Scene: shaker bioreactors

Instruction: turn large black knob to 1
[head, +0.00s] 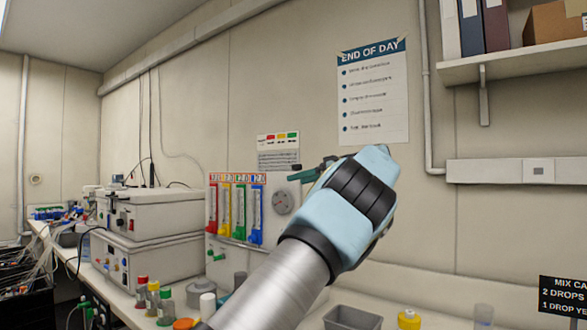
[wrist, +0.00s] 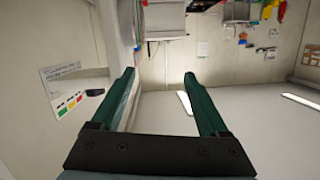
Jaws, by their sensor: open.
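A small dark knob-like part (wrist: 95,92) sticks out from the wall beside a colour-coded label (wrist: 65,88) in the wrist view, left of my fingers. In the head view a dark piece (head: 296,167) shows just below the same label, next to my fingertips. I cannot tell its setting or read any numbers around it. My gripper (head: 305,174) has green fingers and points left, close to the wall in the picture.
Stacked white machines (head: 150,235) are at left. Bottles (head: 153,297), a grey tray (head: 352,318) and a yellow-capped container (head: 409,319) stand on the bench.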

